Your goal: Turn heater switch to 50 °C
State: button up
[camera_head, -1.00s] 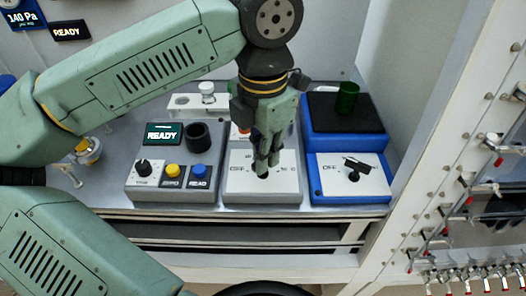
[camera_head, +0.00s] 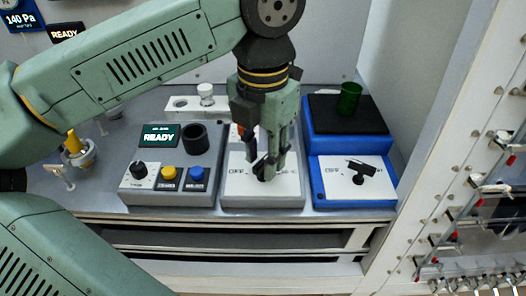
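Two panels carry a black rotary switch and an OFF label. The grey device (camera_head: 233,196) in the middle has its switch (camera_head: 262,173) largely hidden by my gripper (camera_head: 268,166). My gripper points down, with its fingertips at that switch. The fingers overlap the knob in this view, so I cannot tell whether they grip it or only stand around it. The blue device (camera_head: 318,190) at the right has a white panel with a black switch handle (camera_head: 361,170), tilted and uncovered. The 50 °C mark is not readable on either panel.
A grey device at the left has a READY screen (camera_head: 159,136), a small black knob (camera_head: 138,169), a yellow button (camera_head: 168,173) and a blue button (camera_head: 196,173). A green beaker (camera_head: 349,97) stands on the blue device's black top. A white wall rises at the right.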

aim_at(263, 161)
notch_tip(263, 161, up, 12)
dwell(0.6)
